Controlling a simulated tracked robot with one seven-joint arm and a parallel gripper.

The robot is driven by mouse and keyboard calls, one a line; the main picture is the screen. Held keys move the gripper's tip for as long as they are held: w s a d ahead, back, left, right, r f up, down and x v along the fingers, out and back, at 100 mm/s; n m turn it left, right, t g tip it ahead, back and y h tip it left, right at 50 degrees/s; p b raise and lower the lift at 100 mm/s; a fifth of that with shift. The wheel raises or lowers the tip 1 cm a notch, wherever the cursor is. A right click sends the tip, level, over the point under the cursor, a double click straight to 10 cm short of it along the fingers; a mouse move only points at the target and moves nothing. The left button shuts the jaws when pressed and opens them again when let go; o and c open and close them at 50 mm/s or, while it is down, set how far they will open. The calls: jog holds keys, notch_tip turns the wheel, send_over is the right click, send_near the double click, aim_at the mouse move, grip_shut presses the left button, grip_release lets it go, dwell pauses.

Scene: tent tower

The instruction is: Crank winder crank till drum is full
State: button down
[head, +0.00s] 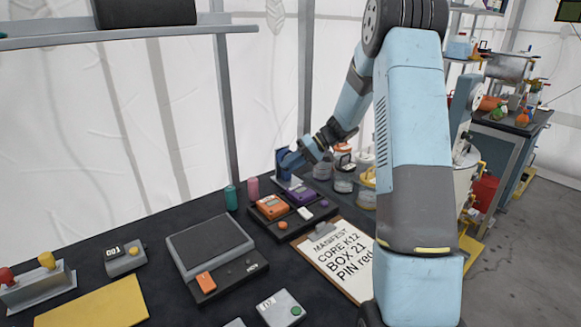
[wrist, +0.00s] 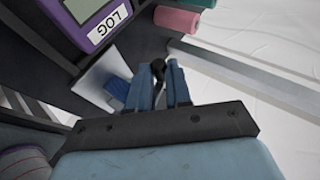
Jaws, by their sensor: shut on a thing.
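The winder (head: 282,158) stands at the back of the dark bench, a dark blue upright on a pale base. In the wrist view its pale base (wrist: 98,84) and a bit of blue show left of my fingers. My gripper (head: 295,158) reaches it from the upper right. In the wrist view the blue fingers are shut on the crank's dark knob (wrist: 157,67), which shows between their tips. The fingers and palm hide most of the crank. I cannot make out the drum or how full it is.
Purple (head: 299,195) and orange (head: 271,206) devices sit on a black tray just in front of the winder. A pink cylinder (head: 252,187) and a teal one (head: 231,197) stand to its left. Jars (head: 343,175) stand to its right. A manifest clipboard (head: 335,255) lies nearer.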

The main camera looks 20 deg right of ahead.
jog(key=y, duration=0.2)
jog(key=m+y, duration=0.1)
jog(key=y, duration=0.1)
jog(key=d+m+g+y, duration=0.1)
jog(key=y, duration=0.1)
jog(key=shift+w+r, duration=0.15)
jog(key=shift+r, duration=0.2)
dwell(0.5)
jog(key=c, duration=1.1)
grip_release()
jog(key=shift+a, duration=0.1)
jog(key=shift+o, duration=0.2)
jog(key=d+r, duration=0.1)
jog(key=d, duration=1.2)
jog(key=shift+d, duration=0.4)
